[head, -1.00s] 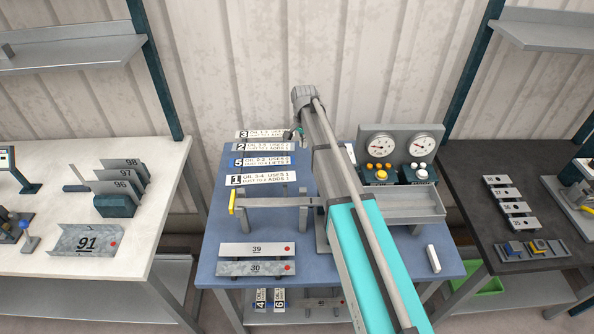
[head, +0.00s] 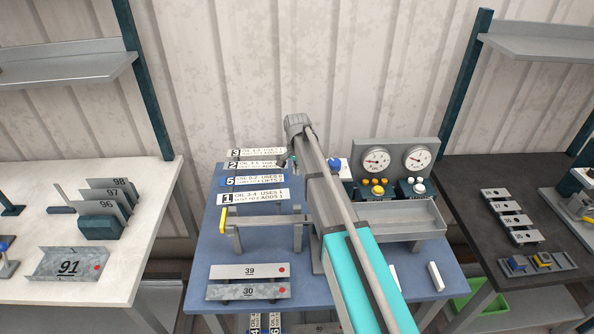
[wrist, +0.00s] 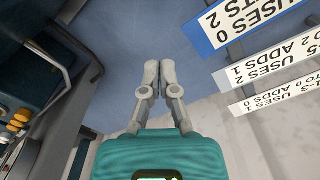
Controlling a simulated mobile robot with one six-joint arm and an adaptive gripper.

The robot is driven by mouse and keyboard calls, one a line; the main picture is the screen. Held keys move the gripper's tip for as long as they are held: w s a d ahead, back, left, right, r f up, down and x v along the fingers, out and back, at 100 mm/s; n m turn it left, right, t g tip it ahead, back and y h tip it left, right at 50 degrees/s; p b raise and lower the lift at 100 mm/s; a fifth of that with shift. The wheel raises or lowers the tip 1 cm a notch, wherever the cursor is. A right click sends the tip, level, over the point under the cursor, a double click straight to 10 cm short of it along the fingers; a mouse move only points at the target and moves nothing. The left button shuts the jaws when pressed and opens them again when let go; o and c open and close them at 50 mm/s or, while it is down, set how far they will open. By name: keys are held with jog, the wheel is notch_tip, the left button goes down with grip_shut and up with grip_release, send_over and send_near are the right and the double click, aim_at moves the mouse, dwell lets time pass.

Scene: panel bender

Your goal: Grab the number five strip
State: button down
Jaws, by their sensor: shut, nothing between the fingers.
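The number five strip (head: 255,181) is a pale plate with a blue 5 label. It sits on the left of the blue table, between the number two strip (head: 257,165) and the number one strip (head: 255,197). In the wrist view, a blue-edged strip (wrist: 250,22) that seems to be number five shows upside down at top right, cut off by the frame. My gripper (wrist: 160,72) is shut and empty over the blue table, apart from the strips. In the head view my gripper (head: 285,161) is small and partly hidden, close to the strips' right ends.
The number three strip (head: 257,153) lies farthest back. A grey bar frame with a yellow end (head: 222,220) stands in front of the strips. Plates 39 (head: 248,271) and 30 (head: 248,291) lie nearer. A gauge panel (head: 397,160) stands right of my arm.

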aim_at(287, 192)
jog(key=s+a+f+b, duration=0.2)
jog(key=s+f+b, duration=0.1)
jog(key=f+b, duration=0.1)
jog(key=shift+s+a+f, duration=0.15)
jog(key=shift+a+f, duration=0.05)
jog(key=shift+f, duration=0.3)
dwell(0.5)
jog(key=shift+s+a, duration=0.4)
jog(key=shift+s, duration=0.2)
jog(key=shift+s+a, duration=0.4)
jog(key=shift+s, duration=0.2)
jog(key=shift+w, duration=0.1)
